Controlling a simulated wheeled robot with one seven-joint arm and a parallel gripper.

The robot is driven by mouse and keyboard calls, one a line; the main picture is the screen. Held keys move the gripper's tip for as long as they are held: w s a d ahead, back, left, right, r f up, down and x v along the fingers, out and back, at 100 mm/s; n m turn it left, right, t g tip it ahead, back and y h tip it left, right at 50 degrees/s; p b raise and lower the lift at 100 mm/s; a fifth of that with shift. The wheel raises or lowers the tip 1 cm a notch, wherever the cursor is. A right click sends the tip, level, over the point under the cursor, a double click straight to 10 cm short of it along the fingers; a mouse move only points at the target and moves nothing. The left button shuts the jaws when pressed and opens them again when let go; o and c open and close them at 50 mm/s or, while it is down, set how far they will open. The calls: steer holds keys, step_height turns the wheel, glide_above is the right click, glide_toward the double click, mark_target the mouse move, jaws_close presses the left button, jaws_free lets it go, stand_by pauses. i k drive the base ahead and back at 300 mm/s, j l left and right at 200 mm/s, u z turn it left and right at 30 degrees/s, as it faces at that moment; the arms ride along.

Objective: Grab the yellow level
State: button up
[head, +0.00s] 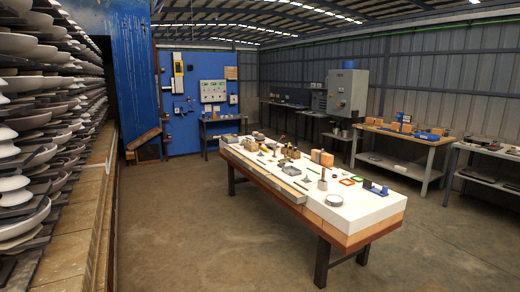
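I cannot make out the yellow level for sure. A tall yellow object (178,66) with dark parts hangs upright on the blue wall panel (180,133) at the back; it is too far away to tell whether it is a level. Small yellowish items also lie among the tools on the white-topped table (375,209), too small to identify. My gripper is not in view.
Insulator stacks (15,190) fill shelves along the left. The white-topped table stands mid-room, holding blocks, tools and a round metal dish (334,200). Workbenches (400,168) line the right side, with a grey cabinet (347,92) behind. The concrete floor (180,235) left of the table is clear.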

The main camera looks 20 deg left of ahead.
mark_target(266, 151)
steer(key=i, duration=0.85)
steer(key=i+j+u, duration=0.15)
steer(key=i+u, duration=0.15)
steer(key=i, duration=0.15)
steer(key=i+u, duration=0.3)
steer(key=i, duration=0.2)
steer(key=i+l+u, duration=0.1)
steer(key=i+u, duration=0.2)
steer(key=i, duration=0.15)
steer(key=i+l+u, duration=0.3)
steer(key=i, duration=0.15)
steer(key=i+l+u, duration=0.3)
steer(key=i, duration=0.15)
steer(key=i+j, duration=0.1)
steer(key=i, duration=1.15)
steer(key=i+j, duration=0.1)
steer(key=i, duration=1.15)
steer(key=i+z, duration=0.25)
steer(key=i, duration=0.65)
steer(key=i+j+z, duration=0.15)
steer(key=i+z, duration=0.15)
steer(key=i, duration=0.6)
steer(key=i+l, duration=0.65)
